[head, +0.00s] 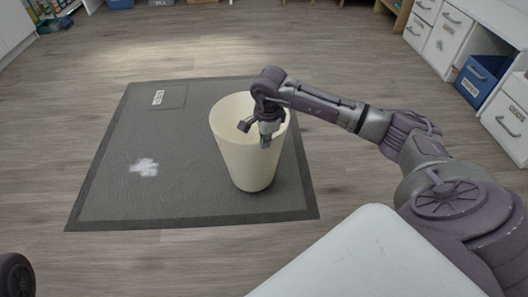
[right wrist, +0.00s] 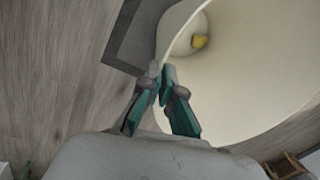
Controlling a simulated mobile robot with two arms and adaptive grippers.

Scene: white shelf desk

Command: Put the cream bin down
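The cream bin (head: 245,165) stands upright on the dark grey mat (head: 115,200), right of the mat's middle. My right gripper (head: 254,134) is at the bin's rim, pointing down, with its two fingers spread apart. In the right wrist view the fingers (right wrist: 159,72) lie on either side of the wall of the bin (right wrist: 255,75), one inside and one outside. Whether a finger touches the wall is hard to tell. My left gripper is out of view.
A white patch (head: 144,167) lies on the mat left of the bin, and a small label (head: 158,97) is near its back edge. White drawers (head: 447,40) and a blue bin (head: 480,80) stand at the right. A white surface (head: 370,260) is in front. The wood floor around the mat is clear.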

